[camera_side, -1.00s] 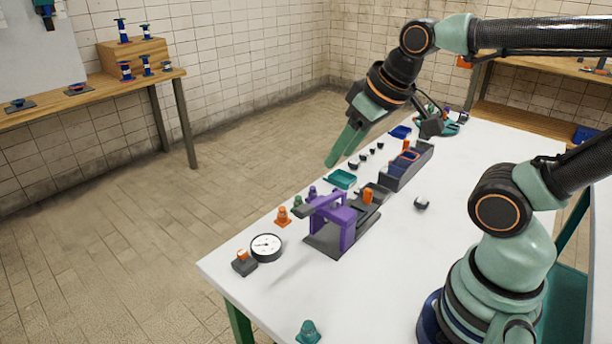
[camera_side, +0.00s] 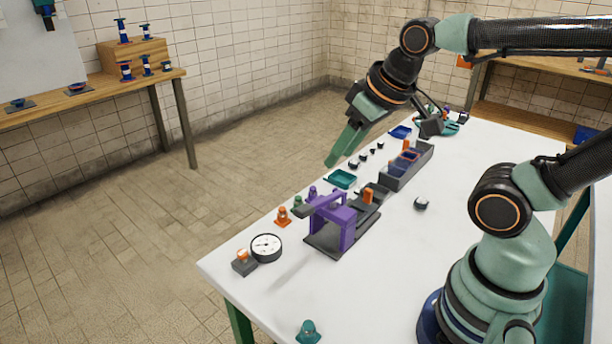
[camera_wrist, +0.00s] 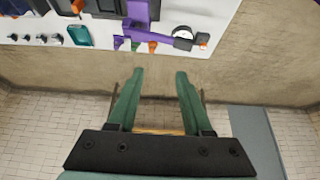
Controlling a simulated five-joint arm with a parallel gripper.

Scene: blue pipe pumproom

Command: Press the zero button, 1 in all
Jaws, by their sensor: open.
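A small dark block with an orange top (camera_side: 243,260) sits at the table's near left corner, beside a round white dial gauge (camera_side: 266,247). It looks like the button; no label can be read. In the wrist view the orange top (camera_wrist: 203,38) and the gauge (camera_wrist: 183,31) show near the top, right of centre. My gripper (camera_side: 332,162) is up in the air over the table's far-left side, well away from the block, fingers pointing down and left. In the wrist view my gripper (camera_wrist: 157,74) has its two green fingers apart with nothing between them.
A purple press-like stand (camera_side: 345,222) is on the table between my gripper and the gauge. Orange (camera_side: 283,216) and green cones, a teal tray (camera_side: 341,179) and a grey divided bin (camera_side: 406,168) line the table. The middle right of the white table (camera_side: 470,170) is mostly clear.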

